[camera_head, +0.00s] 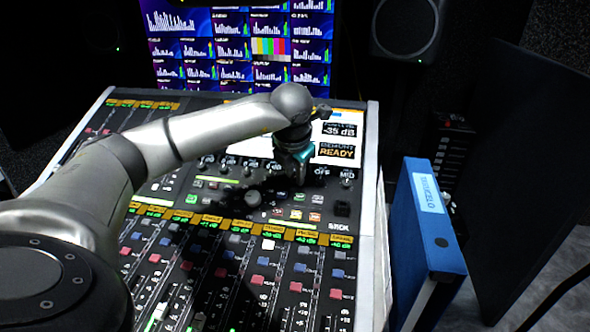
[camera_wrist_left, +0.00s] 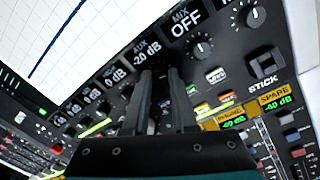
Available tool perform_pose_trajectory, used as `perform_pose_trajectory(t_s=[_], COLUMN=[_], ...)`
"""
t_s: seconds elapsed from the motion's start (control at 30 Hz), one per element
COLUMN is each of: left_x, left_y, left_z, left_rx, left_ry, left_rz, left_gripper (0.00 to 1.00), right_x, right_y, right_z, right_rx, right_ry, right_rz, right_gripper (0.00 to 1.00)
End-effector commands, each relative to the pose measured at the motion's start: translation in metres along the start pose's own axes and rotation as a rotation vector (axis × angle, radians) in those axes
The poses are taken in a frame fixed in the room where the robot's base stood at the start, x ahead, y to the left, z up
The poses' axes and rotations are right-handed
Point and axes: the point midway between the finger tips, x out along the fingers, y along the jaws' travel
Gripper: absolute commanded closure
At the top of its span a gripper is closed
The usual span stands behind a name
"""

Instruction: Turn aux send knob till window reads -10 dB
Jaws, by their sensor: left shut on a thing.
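My left gripper (camera_head: 295,180) reaches down onto the mixing console (camera_head: 367,120) at the control row under the screen. In the left wrist view its two dark fingers (camera_wrist_left: 160,76) are closed around the knob just below the small window marked AUX (camera_wrist_left: 146,52). That window appears to read -20 dB. The knob itself is mostly hidden between the fingers. In the head view, a larger readout (camera_head: 341,130) on the console screen reads -35 dB. My right gripper is not in view.
Another knob (camera_wrist_left: 202,49) sits just right of the fingers under the MIX OFF window (camera_wrist_left: 187,22). Several coloured buttons lie below. Faders (camera_head: 160,310) fill the front of the console. A blue binder (camera_head: 432,240) stands to its right, and monitors (camera_head: 240,45) stand behind.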

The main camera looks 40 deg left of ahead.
Motion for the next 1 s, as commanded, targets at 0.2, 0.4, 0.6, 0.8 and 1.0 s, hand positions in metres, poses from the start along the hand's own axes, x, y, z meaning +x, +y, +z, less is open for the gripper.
perform_pose_trajectory(t_s=[0.2,0.4,0.6,0.8,1.0], left_x=[-0.0011,-0.0008,-0.0007,-0.0006,-0.0006], left_y=[0.0007,0.0005,0.0005,0.0005,0.0004], left_z=[0.0006,0.0005,0.0002,0.0003,0.0004], left_rx=[0.165,0.270,0.326,0.344,0.345], left_ry=[-0.014,-0.021,-0.024,-0.026,-0.026], left_rz=[0.003,0.002,0.003,0.003,0.003], left_gripper=[1.00,1.00,1.00,1.00,1.00], right_x=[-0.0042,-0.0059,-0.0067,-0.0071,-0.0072], right_y=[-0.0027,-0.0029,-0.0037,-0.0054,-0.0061], right_z=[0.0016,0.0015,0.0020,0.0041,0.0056], right_rx=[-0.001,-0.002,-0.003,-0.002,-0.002], right_ry=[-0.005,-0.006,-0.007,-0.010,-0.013], right_rz=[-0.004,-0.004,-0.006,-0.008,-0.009], right_gripper=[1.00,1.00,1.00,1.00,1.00])
